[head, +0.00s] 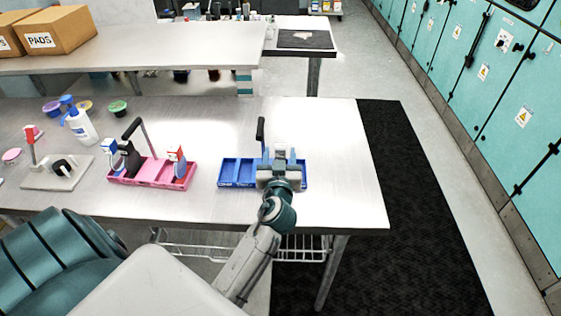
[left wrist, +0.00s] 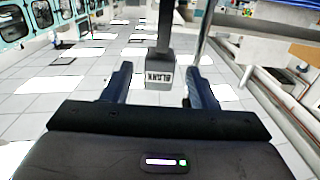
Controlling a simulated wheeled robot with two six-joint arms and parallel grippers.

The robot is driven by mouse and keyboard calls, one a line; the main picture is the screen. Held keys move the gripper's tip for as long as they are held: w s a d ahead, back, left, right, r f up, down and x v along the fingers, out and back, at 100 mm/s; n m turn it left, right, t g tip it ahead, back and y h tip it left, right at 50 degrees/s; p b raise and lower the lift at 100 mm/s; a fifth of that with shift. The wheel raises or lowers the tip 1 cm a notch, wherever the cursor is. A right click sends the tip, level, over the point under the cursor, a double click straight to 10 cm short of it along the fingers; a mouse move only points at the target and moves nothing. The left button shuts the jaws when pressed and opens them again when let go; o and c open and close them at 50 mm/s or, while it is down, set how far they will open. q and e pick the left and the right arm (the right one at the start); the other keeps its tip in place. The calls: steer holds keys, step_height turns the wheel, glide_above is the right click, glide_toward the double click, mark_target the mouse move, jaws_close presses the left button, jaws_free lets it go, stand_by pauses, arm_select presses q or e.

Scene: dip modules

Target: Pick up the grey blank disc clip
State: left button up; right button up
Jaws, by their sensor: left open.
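The grey blank disc clip (left wrist: 160,72) shows in the left wrist view as a grey block with a "BLANK" label and a stem running up from it. It sits between the two spread fingers of my left gripper (left wrist: 158,88), with a gap on each side. In the head view my left gripper (head: 280,156) is over the right part of the blue tray (head: 236,184). A small pale grey piece between the fingers there may be the clip, but the gripper hides much of it. My right gripper is not in view.
The blue tray has a dark upright handle (head: 261,129). Left of it stands a pink tray (head: 160,171) holding several modules. A white bottle (head: 82,127), coloured lids and a stand (head: 58,172) are farther left. The table right of the blue tray is clear.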

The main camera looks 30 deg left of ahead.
mark_target(281, 145)
arm_select(q)
steer(key=x, duration=0.1)
steer(key=p+x, duration=0.2)
steer(key=shift+w+r, duration=0.25)
steer(key=shift+w, duration=0.05)
steer(key=shift+w+a+f, duration=0.15)
steer(key=shift+w+a, duration=0.05)
steer(key=shift+a, duration=0.05)
steer(key=shift+w+a+f, duration=0.1)
steer(key=shift+w, duration=0.05)
steer(key=c, duration=1)
jaws_close()
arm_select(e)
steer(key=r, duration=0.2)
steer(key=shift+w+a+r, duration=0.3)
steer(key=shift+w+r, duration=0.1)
